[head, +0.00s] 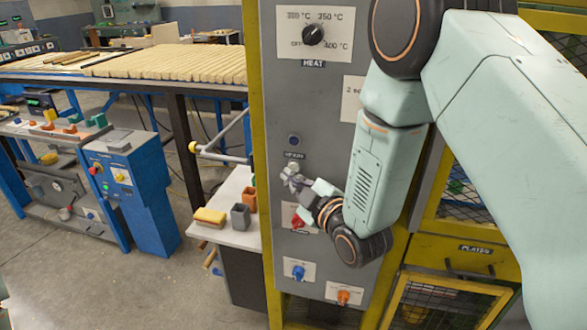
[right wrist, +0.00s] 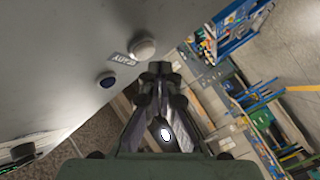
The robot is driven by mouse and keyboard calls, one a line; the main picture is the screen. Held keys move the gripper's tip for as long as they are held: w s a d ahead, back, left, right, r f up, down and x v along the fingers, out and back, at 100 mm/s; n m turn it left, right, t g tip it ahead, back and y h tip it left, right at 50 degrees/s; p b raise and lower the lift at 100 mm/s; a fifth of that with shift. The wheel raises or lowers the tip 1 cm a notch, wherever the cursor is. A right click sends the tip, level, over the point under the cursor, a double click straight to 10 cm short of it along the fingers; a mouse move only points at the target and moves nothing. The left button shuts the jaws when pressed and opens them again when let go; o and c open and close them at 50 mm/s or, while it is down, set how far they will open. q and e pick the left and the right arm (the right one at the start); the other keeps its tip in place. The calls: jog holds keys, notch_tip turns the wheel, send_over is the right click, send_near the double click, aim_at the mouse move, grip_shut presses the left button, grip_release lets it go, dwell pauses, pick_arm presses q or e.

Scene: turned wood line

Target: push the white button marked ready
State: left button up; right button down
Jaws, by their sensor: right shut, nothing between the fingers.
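The white button (right wrist: 143,48) is a round knob on the grey panel (head: 273,90), beside a small dark label ending in "ADY" in the right wrist view. In the head view the label (head: 294,155) sits under a dark blue round lamp or button (head: 293,140), and my gripper largely covers the spot below it. My right gripper (head: 288,173) is shut and empty, close to the panel just below the label. In the wrist view its fingertips (right wrist: 160,68) are right beside the white button; I cannot tell whether they touch. My left gripper is out of view.
A heat dial (head: 313,34) is higher on the panel. A red control (head: 297,221), a blue knob (head: 298,271) and an orange knob (head: 343,296) are lower. A white shelf (head: 240,236) with small blocks stands left of the panel.

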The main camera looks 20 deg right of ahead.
jog(key=shift+s+a, duration=0.1)
jog(key=shift+w+d, duration=0.25)
jog(key=shift+w, duration=0.2)
jog(key=shift+w+d, duration=0.2)
jog(key=shift+w, duration=0.1)
dwell(1.0)
jog(key=shift+s+a, duration=0.45)
jog(key=shift+s, duration=0.3)
jog(key=shift+s+a, duration=0.7)
jog(key=shift+s, duration=0.35)
jog(key=shift+s+a, duration=0.65)
jog(key=shift+s, duration=0.35)
